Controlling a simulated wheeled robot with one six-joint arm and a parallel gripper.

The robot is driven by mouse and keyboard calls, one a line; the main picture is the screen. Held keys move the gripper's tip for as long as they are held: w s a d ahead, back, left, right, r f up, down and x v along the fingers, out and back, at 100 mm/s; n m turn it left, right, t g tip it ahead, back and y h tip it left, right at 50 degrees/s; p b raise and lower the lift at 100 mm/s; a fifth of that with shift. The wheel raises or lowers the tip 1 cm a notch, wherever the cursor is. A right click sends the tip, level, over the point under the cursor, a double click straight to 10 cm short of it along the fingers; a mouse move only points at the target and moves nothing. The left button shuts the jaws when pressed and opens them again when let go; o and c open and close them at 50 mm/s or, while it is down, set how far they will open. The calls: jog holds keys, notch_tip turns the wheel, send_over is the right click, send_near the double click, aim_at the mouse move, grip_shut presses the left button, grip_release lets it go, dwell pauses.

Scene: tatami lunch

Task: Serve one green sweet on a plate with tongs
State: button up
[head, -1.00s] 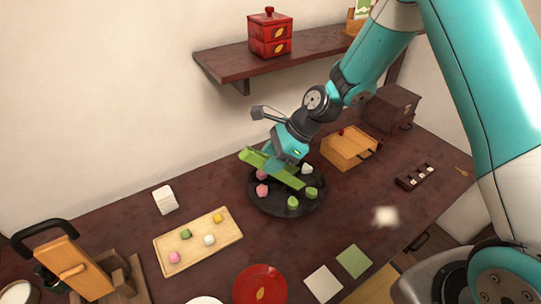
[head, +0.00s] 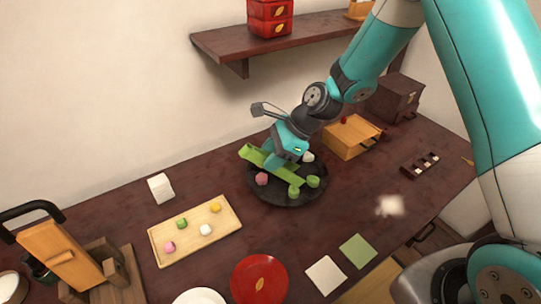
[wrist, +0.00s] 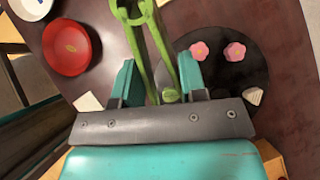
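My gripper (head: 284,160) is over the dark round tray (head: 258,196) with green tongs (head: 258,156) between its teal fingers. Two green sweets (head: 313,181) sit on the tray's front right, near the tongs' lower end. I cannot tell whether anything is between the tongs' arms. A red plate (head: 245,289) and a partly cut-off white plate (head: 199,297) are at the front.
Pink sweets (wrist: 218,50) and a white one (head: 307,157) share the tray. A wooden board (head: 195,228) holds several small sweets to the left. A wooden box (head: 350,138) stands behind right, a shelf (head: 300,38) above. White and green squares lie in front.

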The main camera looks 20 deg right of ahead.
jog(key=shift+f+b, duration=1.8)
jog(key=shift+f, duration=1.1)
jog(key=c, duration=0.5)
jog(key=shift+r, duration=0.15)
notch_tip(320, 180, up, 12)
jog(key=p, duration=1.1)
jog(key=shift+p, duration=0.3)
